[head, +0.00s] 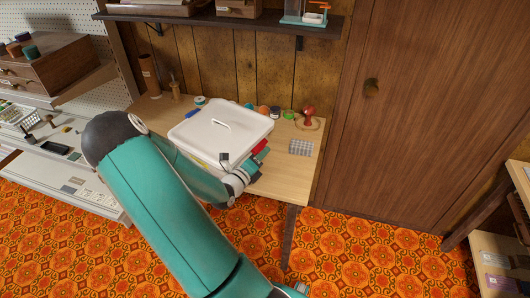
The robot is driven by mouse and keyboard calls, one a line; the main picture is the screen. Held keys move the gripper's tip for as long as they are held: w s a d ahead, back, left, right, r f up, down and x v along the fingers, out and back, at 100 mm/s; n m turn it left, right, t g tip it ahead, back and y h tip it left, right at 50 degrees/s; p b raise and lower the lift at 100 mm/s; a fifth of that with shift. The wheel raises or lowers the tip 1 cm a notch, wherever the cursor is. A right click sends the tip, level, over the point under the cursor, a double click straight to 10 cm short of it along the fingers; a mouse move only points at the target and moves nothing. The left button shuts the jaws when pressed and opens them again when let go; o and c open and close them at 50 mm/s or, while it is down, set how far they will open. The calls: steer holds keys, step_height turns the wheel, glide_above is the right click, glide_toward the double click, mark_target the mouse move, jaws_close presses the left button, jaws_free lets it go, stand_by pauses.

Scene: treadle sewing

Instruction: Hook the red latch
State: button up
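A white lidded box (222,130) with a handle on its lid sits on a light wooden table (287,178). A small red part, which looks like the red latch (259,147), shows at the box's right front side. My gripper (258,163) is right at that side, next to the red part. Whether it touches the red part is too small to tell. My teal arm covers the box's lower left and front. The fingers are small and partly hidden, so their opening cannot be made out.
A red stamp-like object (308,116), a grey gridded pad (300,147) and several small coloured spools lie behind and right of the box. A dark shelf (225,19) hangs above the table. A brown cabinet door (420,110) stands at the right. Patterned floor is open in front.

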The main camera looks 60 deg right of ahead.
steer(key=w+a, duration=0.1)
steer(key=a, duration=1)
steer(key=shift+w+a, duration=0.25)
steer(key=shift+w, duration=0.05)
steer(key=shift+o, duration=0.2)
